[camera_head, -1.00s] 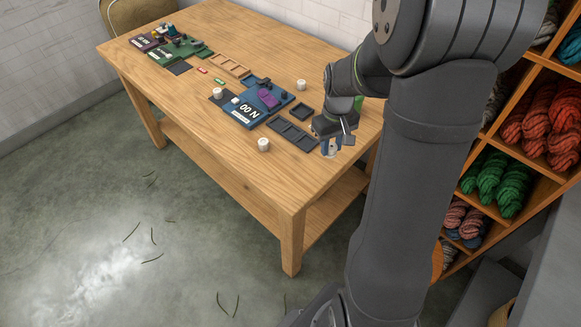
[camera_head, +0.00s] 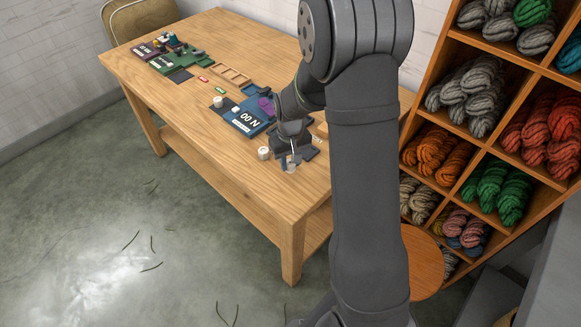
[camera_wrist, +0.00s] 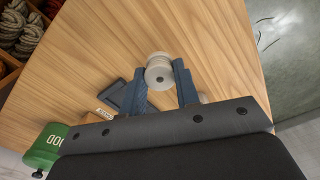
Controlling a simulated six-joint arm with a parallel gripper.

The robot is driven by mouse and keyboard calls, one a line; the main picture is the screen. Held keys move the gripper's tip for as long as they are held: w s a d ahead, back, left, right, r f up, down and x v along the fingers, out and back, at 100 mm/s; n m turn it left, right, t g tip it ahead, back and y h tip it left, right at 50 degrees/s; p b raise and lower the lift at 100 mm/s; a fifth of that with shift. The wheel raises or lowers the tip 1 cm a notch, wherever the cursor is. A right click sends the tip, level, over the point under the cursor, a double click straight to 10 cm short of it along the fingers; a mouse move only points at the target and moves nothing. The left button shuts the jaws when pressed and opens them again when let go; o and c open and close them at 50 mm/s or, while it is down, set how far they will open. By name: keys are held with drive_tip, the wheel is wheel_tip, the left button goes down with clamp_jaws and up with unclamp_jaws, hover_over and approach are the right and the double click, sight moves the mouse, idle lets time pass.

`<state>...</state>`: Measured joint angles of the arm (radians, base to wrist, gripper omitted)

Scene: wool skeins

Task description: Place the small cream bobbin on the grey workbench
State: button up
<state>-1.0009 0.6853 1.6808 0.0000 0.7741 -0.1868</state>
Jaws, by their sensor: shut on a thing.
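A small cream bobbin (camera_wrist: 159,70) is between the two blue fingers of my gripper (camera_wrist: 162,84) in the wrist view, with its round end and dark centre hole showing. In the head view my gripper (camera_head: 291,163) is low over the near right part of the wooden table (camera_head: 230,160); I cannot tell whether the held bobbin touches the tabletop. A second cream bobbin (camera_head: 264,153) stands just left of my gripper. It also shows, partly hidden behind a finger, in the wrist view (camera_wrist: 203,98). The table looks light brown wood; I see no clearly grey workbench.
A blue board (camera_head: 245,120) and a third cream bobbin (camera_head: 217,102) lie left of my gripper. A green object (camera_wrist: 45,145) and a dark tray (camera_wrist: 118,92) show in the wrist view. The near left tabletop is clear. A wool shelf (camera_head: 445,140) stands right.

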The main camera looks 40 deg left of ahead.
sight(290, 168)
drive_tip(key=shift+f, duration=1.55)
drive_tip(key=shift+f, duration=0.15)
drive_tip(key=o, duration=0.9)
drive_tip(key=shift+o, duration=0.2)
wheel_tip(290, 168, up, 16)
drive_tip(key=shift+o, duration=0.5)
drive_tip(key=shift+w+r, duration=0.1)
drive_tip(key=shift+r, duration=0.6)
